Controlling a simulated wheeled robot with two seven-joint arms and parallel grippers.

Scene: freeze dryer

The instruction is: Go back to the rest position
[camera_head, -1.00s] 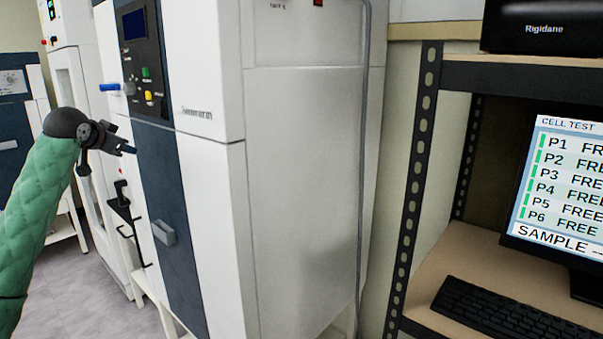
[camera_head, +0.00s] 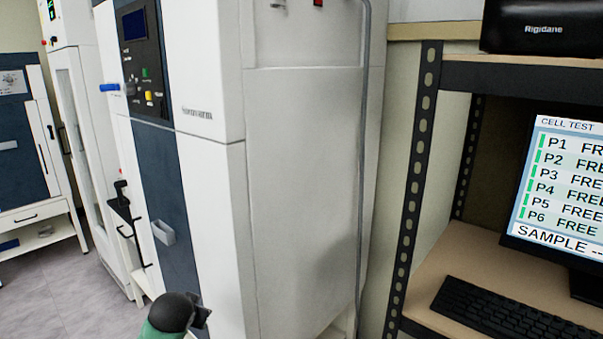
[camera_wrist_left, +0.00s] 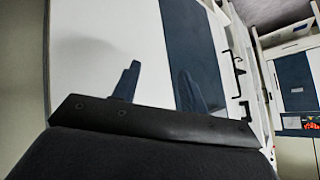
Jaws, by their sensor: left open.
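My left gripper (camera_head: 200,312) is low at the bottom edge of the head view, in front of the lower part of the white freeze dryer cabinet (camera_head: 215,215). Only its dark wrist and a small part of the gripper show there. In the left wrist view the two fingers (camera_wrist_left: 158,88) stand apart with nothing between them. The cabinet's white side and dark blue door panel (camera_wrist_left: 195,40) lie beyond them. My right gripper is in neither view.
A shelf rack on the right holds a monitor (camera_head: 560,190) and a keyboard (camera_head: 512,312). A black box (camera_head: 545,25) sits on top. A blue handle (camera_head: 109,87) and a black bracket (camera_head: 127,215) stick out at the cabinet's left. Floor (camera_head: 70,290) shows free at lower left.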

